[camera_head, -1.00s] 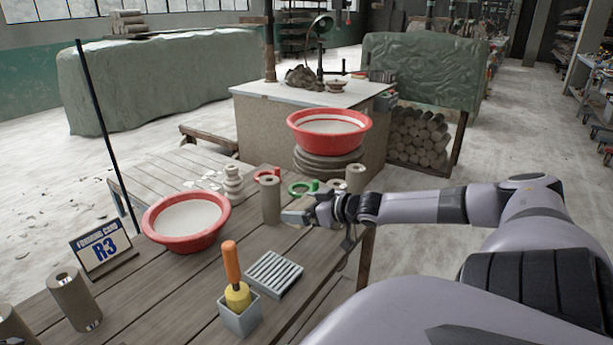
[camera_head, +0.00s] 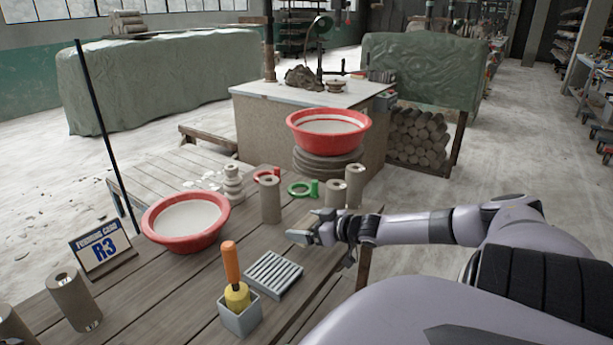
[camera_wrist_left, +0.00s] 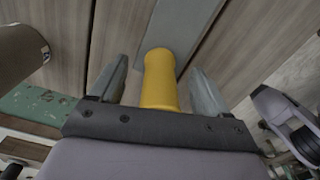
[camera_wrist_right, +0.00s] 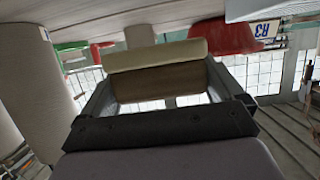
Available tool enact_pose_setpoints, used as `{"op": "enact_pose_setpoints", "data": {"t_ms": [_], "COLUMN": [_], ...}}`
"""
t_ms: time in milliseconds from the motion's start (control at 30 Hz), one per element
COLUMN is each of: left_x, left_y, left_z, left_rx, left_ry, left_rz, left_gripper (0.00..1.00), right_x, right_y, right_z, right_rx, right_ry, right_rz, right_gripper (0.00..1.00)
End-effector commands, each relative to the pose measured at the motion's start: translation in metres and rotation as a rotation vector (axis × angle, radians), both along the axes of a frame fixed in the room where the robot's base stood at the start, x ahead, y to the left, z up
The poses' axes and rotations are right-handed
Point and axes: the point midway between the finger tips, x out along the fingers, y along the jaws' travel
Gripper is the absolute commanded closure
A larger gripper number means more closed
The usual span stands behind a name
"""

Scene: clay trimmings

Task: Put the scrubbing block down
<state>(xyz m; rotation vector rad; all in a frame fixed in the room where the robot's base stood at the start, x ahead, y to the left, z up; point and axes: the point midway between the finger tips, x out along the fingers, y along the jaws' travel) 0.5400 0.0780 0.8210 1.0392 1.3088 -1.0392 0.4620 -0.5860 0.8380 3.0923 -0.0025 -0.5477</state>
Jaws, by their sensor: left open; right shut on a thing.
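The scrubbing block (camera_wrist_right: 158,84), with a cream layer and a brown layer, is between the fingers of my right gripper (camera_wrist_right: 160,98) in the right wrist view. In the head view my right gripper (camera_head: 312,233) is over the table's right part, shut on the block, which shows as a small pale end (camera_head: 298,238). I cannot tell whether the block touches the table. A grey ribbed rack (camera_head: 272,274) lies nearer to me and to the left of the gripper. My left gripper (camera_wrist_left: 160,88) is open in the left wrist view, with a yellow handle (camera_wrist_left: 159,80) between its fingers.
On the wooden table (camera_head: 190,290) stand a red basin (camera_head: 186,240), several clay cylinders such as one at the middle (camera_head: 270,200), a green ring-shaped tool (camera_head: 303,189), a grey cup (camera_head: 240,316) with an orange-handled yellow tool and a sign (camera_head: 101,248).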

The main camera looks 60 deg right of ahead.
Motion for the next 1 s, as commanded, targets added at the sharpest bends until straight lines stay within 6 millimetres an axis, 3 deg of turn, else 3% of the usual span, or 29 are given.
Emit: {"op": "enact_pose_setpoints", "data": {"t_ms": [300,733,767,1000], "left_x": [0.000,0.000,0.000,0.000], "left_y": [0.000,0.000,0.000,0.000], "left_z": [0.000,0.000,0.000,0.000], "left_rx": [0.000,0.000,0.000,0.000], "left_ry": [0.000,0.000,0.000,0.000], "left_rz": [0.000,0.000,0.000,0.000], "left_gripper": [0.23,0.23,0.23,0.23], "right_x": [0.001,0.000,0.000,0.000], "right_y": [0.000,0.001,0.001,0.001], "right_z": [-0.035,-0.041,-0.042,-0.041], "right_rx": [0.001,0.000,0.000,-0.001], "right_ry": [-0.001,0.001,0.002,0.002], "right_rz": [0.000,0.001,0.000,0.001], "right_gripper": [0.42,0.42,0.02,0.00]}}
